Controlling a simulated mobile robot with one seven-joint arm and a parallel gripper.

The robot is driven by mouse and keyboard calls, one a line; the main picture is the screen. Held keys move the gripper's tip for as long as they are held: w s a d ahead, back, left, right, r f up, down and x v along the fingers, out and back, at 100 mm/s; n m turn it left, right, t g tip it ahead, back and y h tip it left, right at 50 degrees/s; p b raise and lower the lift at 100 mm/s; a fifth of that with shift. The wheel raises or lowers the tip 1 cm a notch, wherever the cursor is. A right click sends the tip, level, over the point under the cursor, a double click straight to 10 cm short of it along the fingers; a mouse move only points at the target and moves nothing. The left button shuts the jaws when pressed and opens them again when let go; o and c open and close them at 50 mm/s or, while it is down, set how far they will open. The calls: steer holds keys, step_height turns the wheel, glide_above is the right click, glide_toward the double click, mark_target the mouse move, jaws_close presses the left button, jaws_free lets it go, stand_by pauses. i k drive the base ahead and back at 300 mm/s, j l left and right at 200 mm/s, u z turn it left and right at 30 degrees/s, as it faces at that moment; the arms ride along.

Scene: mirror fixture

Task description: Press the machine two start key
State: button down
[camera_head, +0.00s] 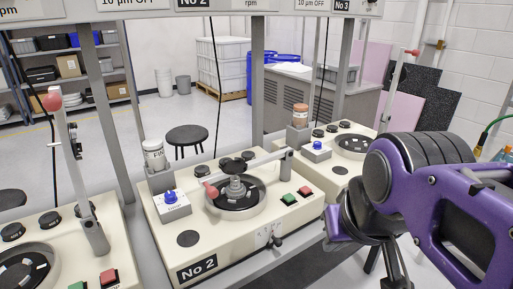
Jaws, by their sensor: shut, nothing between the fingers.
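Machine No 2 (215,252) is a cream bench unit in the middle of the view. Its green key (289,199) and red key (305,191) sit side by side on its right front top. Any lettering on the keys is too small to read; the green one looks like the start key. My gripper (334,240), purple and dark, is at the end of my arm, right of the machine's front right corner. It is shut and empty, apart from the keys. My wrist hides part of its fingers.
A lever arm with a red knob (211,190) lies across machine two's round plate. A white bottle (153,154) and a blue-knobbed box (171,205) stand at its left. Machines stand on both sides, with grey posts (258,90) between. Open space lies above the keys.

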mark_target(289, 197)
steer(key=i+l, duration=0.25)
steer(key=l, duration=0.15)
steer(key=i+l, duration=0.5)
steer(key=l, duration=0.25)
steer(key=u, duration=1.55)
steer(key=k+l+z, duration=0.1)
steer(key=l, duration=0.35)
steer(key=i+j+u, duration=0.1)
steer(key=j, duration=0.3)
